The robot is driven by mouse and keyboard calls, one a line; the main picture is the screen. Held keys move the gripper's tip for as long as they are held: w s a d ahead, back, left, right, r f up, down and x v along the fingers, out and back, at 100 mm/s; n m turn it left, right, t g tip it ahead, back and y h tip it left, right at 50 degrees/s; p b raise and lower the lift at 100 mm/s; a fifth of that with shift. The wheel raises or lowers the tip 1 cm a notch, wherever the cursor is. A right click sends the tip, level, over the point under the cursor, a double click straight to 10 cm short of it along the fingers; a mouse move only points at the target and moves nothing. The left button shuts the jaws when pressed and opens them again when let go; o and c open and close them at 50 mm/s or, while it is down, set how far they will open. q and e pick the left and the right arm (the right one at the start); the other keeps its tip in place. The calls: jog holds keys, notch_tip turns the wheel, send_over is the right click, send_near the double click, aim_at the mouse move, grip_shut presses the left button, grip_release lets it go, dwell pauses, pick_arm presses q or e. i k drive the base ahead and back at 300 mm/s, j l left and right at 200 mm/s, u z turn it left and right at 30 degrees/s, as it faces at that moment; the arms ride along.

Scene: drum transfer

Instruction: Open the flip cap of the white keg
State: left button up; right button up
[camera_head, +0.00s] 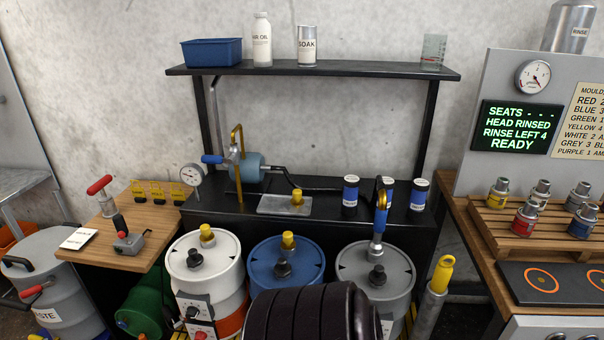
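The white keg (228,262) stands upright below the front of the black bench, left of the blue keg. Its round lid carries a yellow capped fitting (207,235) towards the back and a black fitting (195,258) nearer the front. Both look seated on the lid. I cannot tell at this size which is the flip cap or how its hinge sits. Neither my left nor my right gripper is in view, and nothing touches the lid.
A blue keg (262,262) and a grey keg (398,262) stand to the right, the grey one with a blue-handled tap (380,220). A dark ribbed body (300,312) fills the bottom centre. A control box (196,308) fronts the white keg. A wooden table (120,240) is left.

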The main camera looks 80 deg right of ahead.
aim_at(194, 259)
jog(key=z, duration=2.5)
jog(key=l, duration=0.1)
